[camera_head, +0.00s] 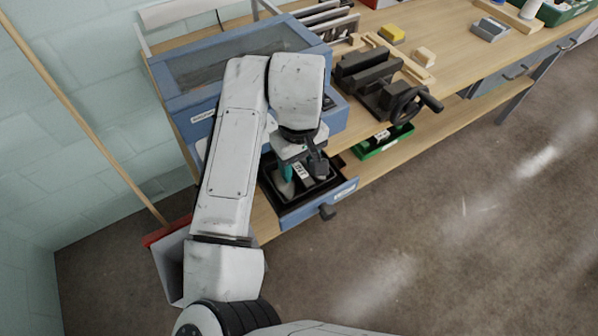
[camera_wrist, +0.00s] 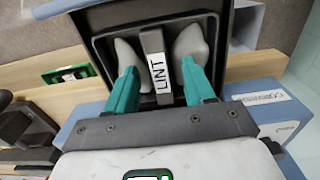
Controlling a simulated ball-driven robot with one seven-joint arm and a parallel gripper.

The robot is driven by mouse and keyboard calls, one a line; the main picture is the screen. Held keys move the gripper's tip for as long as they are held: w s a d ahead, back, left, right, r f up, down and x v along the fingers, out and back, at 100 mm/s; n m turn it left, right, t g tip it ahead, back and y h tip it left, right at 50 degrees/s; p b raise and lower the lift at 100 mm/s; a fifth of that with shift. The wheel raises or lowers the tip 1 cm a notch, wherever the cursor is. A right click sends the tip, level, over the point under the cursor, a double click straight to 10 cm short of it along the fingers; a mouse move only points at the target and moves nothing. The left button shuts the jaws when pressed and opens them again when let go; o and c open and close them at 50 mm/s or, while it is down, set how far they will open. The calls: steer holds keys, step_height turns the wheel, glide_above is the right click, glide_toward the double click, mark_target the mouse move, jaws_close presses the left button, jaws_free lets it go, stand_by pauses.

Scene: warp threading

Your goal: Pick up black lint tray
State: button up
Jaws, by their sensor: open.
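The black lint tray (camera_wrist: 100,52) sits in a pulled-out blue drawer (camera_head: 342,192) below the blue machine. It has a raised grey bar across its middle with a white label reading "LINT" (camera_wrist: 160,78). My gripper (camera_wrist: 157,48), with teal fingers and pale grey tips, is open and down over the tray. One finger is on each side of the bar, with gaps visible between. In the head view my gripper (camera_head: 303,178) hides part of the tray (camera_head: 322,187).
A vise (camera_head: 370,75) stands on the wooden bench right of the machine (camera_head: 230,60). A green bin (camera_head: 385,141) sits on the shelf below. A broom (camera_head: 85,110) and grey dustpan (camera_head: 170,265) are at left. The floor at right is clear.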

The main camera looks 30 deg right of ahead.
steer(key=shift+f, duration=0.85)
jaws_close()
